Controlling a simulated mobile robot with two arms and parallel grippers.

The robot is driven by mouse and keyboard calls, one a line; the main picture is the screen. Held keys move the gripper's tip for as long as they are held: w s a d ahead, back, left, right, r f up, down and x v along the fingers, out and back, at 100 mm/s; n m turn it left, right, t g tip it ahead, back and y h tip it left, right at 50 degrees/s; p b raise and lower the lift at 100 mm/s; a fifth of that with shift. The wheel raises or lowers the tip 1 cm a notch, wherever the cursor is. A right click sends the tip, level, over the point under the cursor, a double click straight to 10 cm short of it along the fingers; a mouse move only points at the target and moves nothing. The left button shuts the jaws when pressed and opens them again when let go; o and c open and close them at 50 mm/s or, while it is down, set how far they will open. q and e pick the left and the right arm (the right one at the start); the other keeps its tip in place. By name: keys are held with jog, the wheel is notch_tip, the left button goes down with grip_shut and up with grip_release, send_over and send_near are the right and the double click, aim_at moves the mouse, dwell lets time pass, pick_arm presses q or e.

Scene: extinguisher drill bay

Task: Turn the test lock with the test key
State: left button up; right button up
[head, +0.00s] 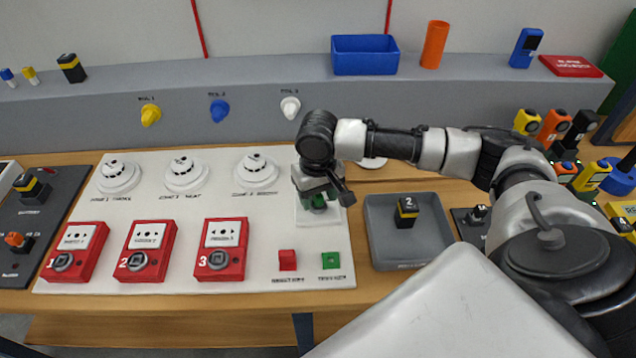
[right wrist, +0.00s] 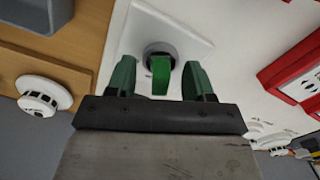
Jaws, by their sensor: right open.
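The green test key (right wrist: 161,76) stands in the round grey test lock (right wrist: 149,53), which sits on a white square plate (right wrist: 190,38). My right gripper (right wrist: 160,82) is open, with one green-padded finger on each side of the key. A gap shows on both sides, so the fingers are apart from it. In the head view my right gripper (head: 319,196) points down over the white plate (head: 320,216) and largely hides the lock and key. My left gripper is out of view.
A red block (head: 287,260) and a green square piece (head: 331,260) sit at the panel's front. Red call points (head: 221,248) and white detectors (head: 256,170) are to the left. A grey tray (head: 408,238) with a yellow-black block (head: 406,211) is to the right.

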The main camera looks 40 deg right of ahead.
jog(key=shift+w+f, duration=0.15)
jog(key=shift+f, duration=0.05)
grip_shut()
jog(key=shift+r+n+p, duration=0.15)
jog(key=shift+n+p, duration=0.75)
jog(key=shift+p, duration=0.1)
jog(key=shift+n+p, duration=0.3)
jog(key=shift+n, duration=0.1)
jog(key=shift+n+p, duration=0.85)
jog(key=shift+n, duration=0.05)
jog(key=shift+n+p, duration=0.3)
jog(key=shift+n, duration=0.1)
jog(key=shift+n+p, duration=0.6)
jog(key=shift+n, duration=0.1)
